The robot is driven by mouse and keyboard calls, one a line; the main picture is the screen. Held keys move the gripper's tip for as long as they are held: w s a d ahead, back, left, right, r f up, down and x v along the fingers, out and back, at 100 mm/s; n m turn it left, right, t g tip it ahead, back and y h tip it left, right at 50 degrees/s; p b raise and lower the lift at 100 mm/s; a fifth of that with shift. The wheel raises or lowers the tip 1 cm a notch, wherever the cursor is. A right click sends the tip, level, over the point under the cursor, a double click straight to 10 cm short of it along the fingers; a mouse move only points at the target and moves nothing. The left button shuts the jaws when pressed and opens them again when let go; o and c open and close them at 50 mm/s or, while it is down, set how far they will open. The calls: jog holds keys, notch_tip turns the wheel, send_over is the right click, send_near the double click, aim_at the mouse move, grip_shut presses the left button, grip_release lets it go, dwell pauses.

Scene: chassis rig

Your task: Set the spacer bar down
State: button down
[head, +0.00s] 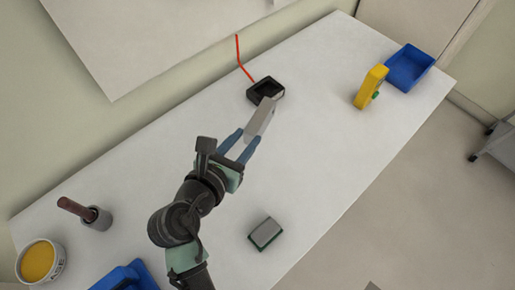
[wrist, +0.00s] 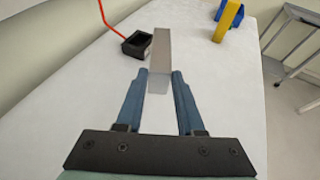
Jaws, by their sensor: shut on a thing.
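The spacer bar is a light grey block (head: 261,119) held between the blue fingers of my gripper (head: 239,146), over the middle of the white table. In the wrist view the bar (wrist: 159,58) sticks out ahead from between the fingertips (wrist: 159,77). My gripper is shut on its near end. In the head view the bar's far end overlaps the edge of a black open box. How high the bar is above the table is hard to tell.
The black box (head: 258,87) with a red cable stands just beyond the bar. A yellow device (head: 368,88) and a blue bin (head: 426,70) are at the far right. A grey-green block (head: 265,234) lies nearer.

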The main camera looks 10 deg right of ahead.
notch_tip(320, 180, down, 8)
jog(key=shift+f+b, duration=0.15)
jog(key=shift+b, duration=0.65)
jog(key=c, duration=0.5)
grip_release()
jog(key=shift+f, duration=0.1)
